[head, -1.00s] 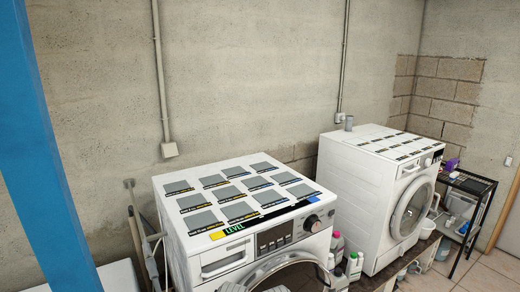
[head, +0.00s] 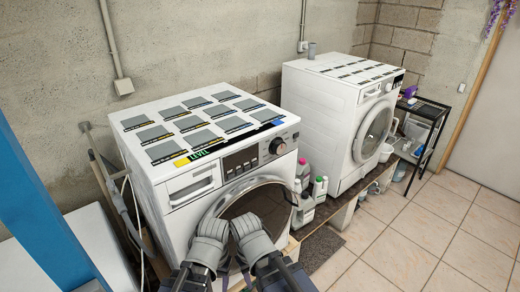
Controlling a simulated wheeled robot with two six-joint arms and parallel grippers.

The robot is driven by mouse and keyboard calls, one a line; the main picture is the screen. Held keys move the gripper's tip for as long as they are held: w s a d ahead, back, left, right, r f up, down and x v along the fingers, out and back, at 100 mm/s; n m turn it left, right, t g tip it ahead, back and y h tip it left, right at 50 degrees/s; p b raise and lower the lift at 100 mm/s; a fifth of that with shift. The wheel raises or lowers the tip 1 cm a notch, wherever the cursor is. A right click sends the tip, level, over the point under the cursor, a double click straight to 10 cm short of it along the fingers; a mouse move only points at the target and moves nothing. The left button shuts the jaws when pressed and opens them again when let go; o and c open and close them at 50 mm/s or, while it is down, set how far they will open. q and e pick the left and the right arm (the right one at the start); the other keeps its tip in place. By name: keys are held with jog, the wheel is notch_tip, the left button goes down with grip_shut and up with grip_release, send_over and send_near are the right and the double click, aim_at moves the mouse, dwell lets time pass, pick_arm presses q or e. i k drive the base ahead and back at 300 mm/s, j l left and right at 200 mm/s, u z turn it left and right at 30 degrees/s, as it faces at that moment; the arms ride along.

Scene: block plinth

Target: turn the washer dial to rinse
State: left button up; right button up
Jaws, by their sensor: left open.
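The near white washer (head: 180,215) stands against the wall in the middle of the head view. Its round dial (head: 278,146) sits at the right of the front panel, with a grey face. Its pointer and any rinse mark are too small to read. The round door (head: 265,202) is below the panel. My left gripper (head: 210,238) is in front of the door, below and left of the dial, open and apart from it. My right gripper (head: 252,240) is close beside it, also below the dial; its jaws cannot be made out.
A second white machine (head: 318,122) stands to the right. Bottles (head: 320,188) stand between the two machines. A black rack (head: 425,130) is further right. A blue post (head: 40,215) rises at the left. The tiled floor (head: 400,240) at right is mostly clear.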

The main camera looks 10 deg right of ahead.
aim_at(278, 147)
jog(key=l+z, duration=0.25)
jog(key=z, duration=0.15)
jog(key=l+z, duration=0.2)
jog(key=z, duration=0.2)
jog(key=i+l+z, duration=0.1)
jog(key=z, duration=0.25)
jog(key=l, duration=0.1)
